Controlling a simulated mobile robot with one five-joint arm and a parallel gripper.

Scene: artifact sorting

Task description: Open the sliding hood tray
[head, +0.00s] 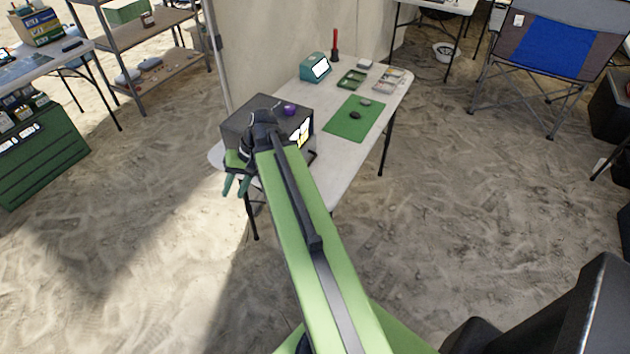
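The hood is a dark grey box (238,122) at the near left end of the white table (340,140) in the head view. A lit panel shows on its right face, and a purple knob-like object (289,109) is on its top. A small dark bar (312,156) sticks out low at its front right; I cannot tell if it is the tray's handle. My arm covers much of the hood's front, and the tray itself cannot be made out. My gripper (237,190) is at the hood's near left corner, pointing down, with its green fingers apart and nothing visible between them.
A green mat (353,125) with small dark pieces lies mid-table. Beyond it are a teal device (314,67), a red-handled tool (335,45) and small trays (388,80). A blue folding chair (555,45) stands at the right. Open sand lies right of the table.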

